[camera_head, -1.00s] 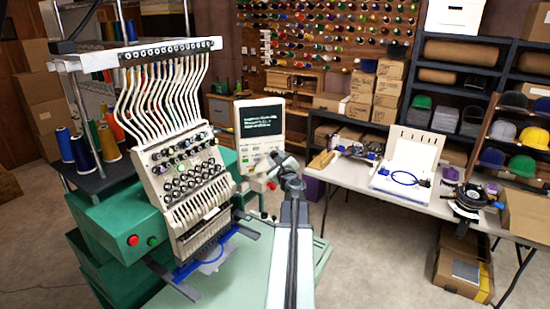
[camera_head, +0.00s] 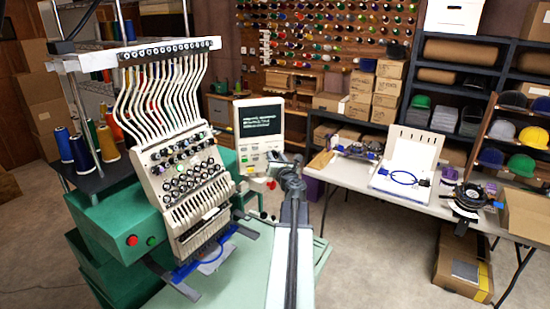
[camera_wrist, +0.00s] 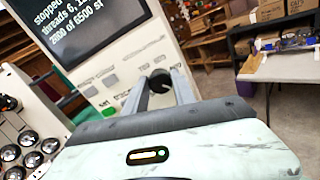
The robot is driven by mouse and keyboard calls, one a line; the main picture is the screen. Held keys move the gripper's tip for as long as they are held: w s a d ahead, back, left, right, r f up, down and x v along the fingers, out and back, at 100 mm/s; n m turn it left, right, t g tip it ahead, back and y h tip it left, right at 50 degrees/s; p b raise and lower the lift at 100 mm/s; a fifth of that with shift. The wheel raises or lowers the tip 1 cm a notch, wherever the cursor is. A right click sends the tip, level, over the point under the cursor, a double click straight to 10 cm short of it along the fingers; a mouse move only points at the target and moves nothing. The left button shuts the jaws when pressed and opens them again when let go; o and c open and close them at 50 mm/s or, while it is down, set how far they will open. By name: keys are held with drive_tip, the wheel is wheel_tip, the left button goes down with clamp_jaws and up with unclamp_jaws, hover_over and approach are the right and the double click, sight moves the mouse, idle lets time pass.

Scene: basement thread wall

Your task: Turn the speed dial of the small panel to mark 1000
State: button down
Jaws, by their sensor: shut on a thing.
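The small panel (camera_head: 260,146) is a white upright box with a dark screen, behind the embroidery machine. In the wrist view, the panel (camera_wrist: 118,62) fills the upper left, with several grey keys and a green one below the screen. The speed dial (camera_wrist: 159,81) is a dark round knob at its lower right. My gripper (camera_wrist: 161,75) is shut on the dial, one finger on each side. The dial's pointer and marks cannot be read.
The green embroidery machine (camera_head: 115,215) stands close on the left, with its needle head (camera_head: 185,175) and blue hoop (camera_head: 205,257). A red button (camera_head: 271,184) sits just below my gripper. A table (camera_head: 345,178) with hoops stands to the right. Floor between is clear.

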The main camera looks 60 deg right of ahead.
drive_tip(key=shift+m, duration=1.2)
drive_tip(key=c, duration=1)
unclamp_jaws()
drive_tip(key=shift+c, duration=0.2)
drive_tip(key=shift+s+a, duration=0.1)
drive_tip(key=v, duration=0.7)
drive_tip(key=shift+s+a, duration=0.2)
drive_tip(key=shift+a, duration=0.05)
drive_tip(key=shift+r, duration=0.1)
